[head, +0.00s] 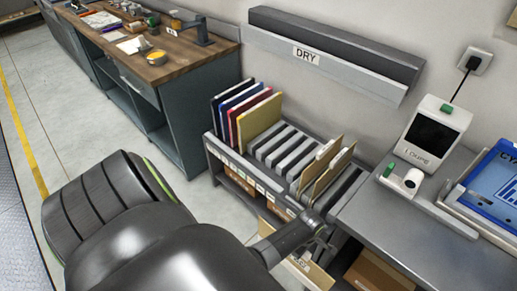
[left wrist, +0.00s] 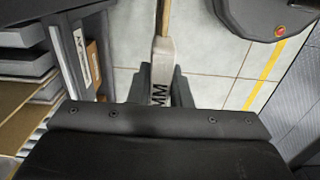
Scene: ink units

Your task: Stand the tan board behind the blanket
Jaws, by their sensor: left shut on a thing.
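My left gripper (head: 318,238) is at the front right of the slotted rack (head: 212,150). It is shut on a tan board (head: 318,275), which hangs low in front of the rack. In the left wrist view the board (left wrist: 165,18) is seen edge-on between the fingers (left wrist: 160,85), with a pale lettered label. The rack holds upright black, blue, red and yellow-tan (head: 260,122) boards at its left end. Two brown boards (head: 330,168) with pale tabs lean near its right end. I cannot tell which thing is the blanket. My right gripper is out of view.
Several middle slots (head: 283,145) look empty. A worktable (head: 425,240) with a loupe device (head: 430,135) and a blue-framed tray adjoins on the right. A wooden-topped bench (head: 165,70) stands at the left. A long DRY shelf (head: 320,62) is on the wall behind.

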